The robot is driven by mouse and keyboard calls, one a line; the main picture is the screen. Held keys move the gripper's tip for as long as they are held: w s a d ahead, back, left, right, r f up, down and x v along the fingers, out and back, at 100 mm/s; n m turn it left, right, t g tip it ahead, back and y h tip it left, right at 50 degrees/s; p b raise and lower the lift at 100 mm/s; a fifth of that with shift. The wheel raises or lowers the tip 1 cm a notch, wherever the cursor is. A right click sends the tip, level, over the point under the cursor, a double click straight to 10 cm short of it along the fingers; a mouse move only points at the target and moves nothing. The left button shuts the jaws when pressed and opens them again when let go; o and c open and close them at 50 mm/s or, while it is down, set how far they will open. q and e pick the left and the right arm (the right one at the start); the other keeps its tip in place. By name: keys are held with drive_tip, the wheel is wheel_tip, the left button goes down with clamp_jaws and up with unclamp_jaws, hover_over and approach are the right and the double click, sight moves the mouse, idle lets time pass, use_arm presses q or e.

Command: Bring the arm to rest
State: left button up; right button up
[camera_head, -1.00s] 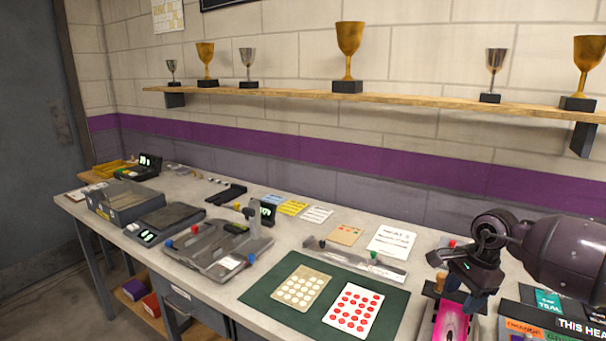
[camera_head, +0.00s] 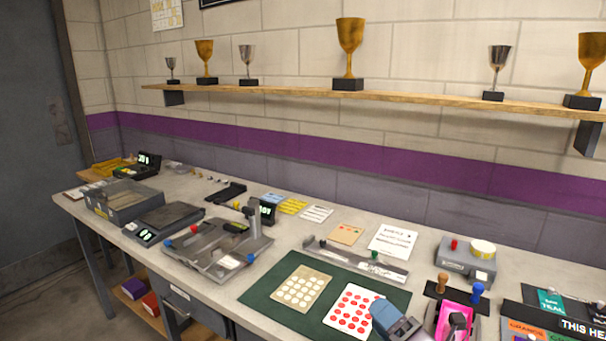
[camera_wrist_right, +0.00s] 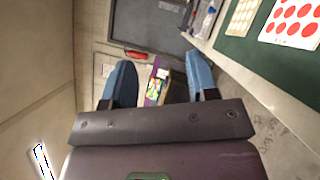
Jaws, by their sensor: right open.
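My right gripper shows low in the head view, where a blue fingertip (camera_head: 396,320) stands in front of the red-dotted card at the bottom edge. In the right wrist view the two blue fingers stand wide apart with nothing between them, so the right gripper (camera_wrist_right: 160,82) is open and empty. Most of the right arm is out of the head view. My left gripper is not in view.
The long workbench (camera_head: 225,290) carries a green mat (camera_head: 262,296) with dotted cards, a grey tray (camera_head: 215,248), a pink item in a dark holder (camera_head: 455,313) and a grey box with red button (camera_head: 466,262). A shelf (camera_head: 420,98) of trophies hangs above.

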drive_tip(key=s+d+f+m+g+h, duration=0.5)
drive_tip(key=s+d+f+m+h, duration=0.7)
drive_tip(key=m, duration=0.9)
drive_tip(key=s+d+f+m+g, duration=0.15)
drive_tip(key=s+m+g, duration=0.25)
drive_tip(key=s, duration=0.4)
drive_tip(key=s+f+m+g, duration=0.3)
drive_tip(key=s+m+g, duration=0.1)
drive_tip(key=s, duration=0.5)
drive_tip(key=w+f+t+y, duration=0.1)
drive_tip(key=w+f+t, duration=0.6)
drive_tip(key=f, duration=0.3)
drive_tip(key=shift+n, duration=0.4)
drive_tip(key=shift+f, duration=0.1)
